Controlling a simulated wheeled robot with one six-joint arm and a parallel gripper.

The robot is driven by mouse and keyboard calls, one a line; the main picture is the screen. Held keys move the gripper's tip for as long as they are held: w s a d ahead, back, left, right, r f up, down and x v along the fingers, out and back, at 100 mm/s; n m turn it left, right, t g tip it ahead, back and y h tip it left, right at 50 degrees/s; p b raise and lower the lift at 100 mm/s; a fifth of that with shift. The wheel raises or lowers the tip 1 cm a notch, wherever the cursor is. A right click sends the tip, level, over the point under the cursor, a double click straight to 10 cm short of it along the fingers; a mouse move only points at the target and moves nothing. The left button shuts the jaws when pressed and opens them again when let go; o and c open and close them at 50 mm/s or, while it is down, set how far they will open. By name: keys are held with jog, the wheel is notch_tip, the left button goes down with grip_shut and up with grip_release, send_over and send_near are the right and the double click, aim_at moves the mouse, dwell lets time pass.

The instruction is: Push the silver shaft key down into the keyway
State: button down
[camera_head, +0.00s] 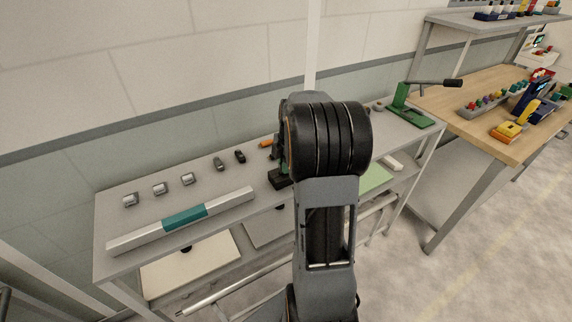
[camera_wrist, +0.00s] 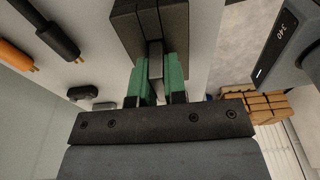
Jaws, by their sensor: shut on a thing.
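The silver shaft key (camera_wrist: 156,60) is a narrow upright strip in the wrist view, held between the green fingers of my gripper (camera_wrist: 156,78). The gripper is shut on it. A dark grey block (camera_wrist: 150,22) stands right beyond the fingertips, and the far end of the key meets it. The keyway itself is hard to make out, and I cannot tell how deep the key sits. In the head view the dark block (camera_head: 279,181) shows low beside my arm on the grey bench (camera_head: 130,225). My arm hides the gripper and key there.
A white bar with a teal middle (camera_head: 184,217) lies along the bench front. Several small silver blocks (camera_head: 160,188) and dark pieces (camera_head: 219,164) lie behind it. A green lever press (camera_head: 408,112) stands right.

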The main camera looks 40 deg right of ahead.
jog(key=shift+f, duration=0.15)
jog(key=c, duration=1.6)
grip_release()
jog(key=shift+c, duration=0.2)
jog(key=o, duration=0.5)
jog(key=shift+o, duration=0.2)
notch_tip(320, 180, up, 14)
jog(key=d, duration=0.1)
jog(key=shift+s+d+f, duration=0.15)
jog(key=shift+d, duration=0.2)
